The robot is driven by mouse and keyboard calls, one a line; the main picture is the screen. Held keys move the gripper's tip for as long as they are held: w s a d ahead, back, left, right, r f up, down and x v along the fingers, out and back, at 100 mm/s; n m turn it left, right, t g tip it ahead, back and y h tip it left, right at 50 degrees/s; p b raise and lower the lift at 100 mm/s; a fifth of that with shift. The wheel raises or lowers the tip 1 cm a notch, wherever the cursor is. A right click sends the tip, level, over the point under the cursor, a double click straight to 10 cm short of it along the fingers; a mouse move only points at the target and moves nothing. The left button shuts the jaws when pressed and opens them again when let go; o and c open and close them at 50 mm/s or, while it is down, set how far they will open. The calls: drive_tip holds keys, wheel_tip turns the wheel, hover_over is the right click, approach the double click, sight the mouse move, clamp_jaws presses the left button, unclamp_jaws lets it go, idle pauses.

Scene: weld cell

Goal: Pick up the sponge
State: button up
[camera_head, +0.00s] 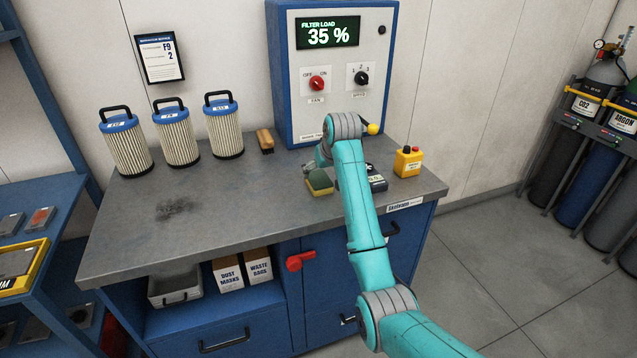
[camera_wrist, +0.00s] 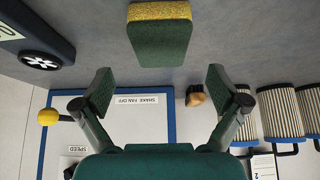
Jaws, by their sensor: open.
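The sponge (camera_head: 319,182) lies on the grey workbench top, green on one face and yellow on the other. In the wrist view the sponge (camera_wrist: 160,40) is at the top middle, ahead of and apart from the fingertips. My gripper (camera_wrist: 159,89) is open and empty, its two dark fingers spread wider than the sponge. In the head view my gripper is largely hidden behind my teal arm, just behind the sponge.
A dark device (camera_head: 377,183) lies close right of the sponge, partly behind my arm. A yellow button box (camera_head: 408,162) stands farther right. A wooden brush (camera_head: 265,140) and several filters (camera_head: 176,140) stand left. The blue control cabinet (camera_head: 287,70) is behind. The bench's front left is clear.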

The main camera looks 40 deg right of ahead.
sight(319, 179)
drive_tip(key=shift+x, duration=2.9)
drive_tip(key=shift+s+a, duration=0.1)
drive_tip(key=shift+c, duration=0.3)
drive_tip(key=c, duration=0.7)
drive_tip(key=shift+c, duration=0.2)
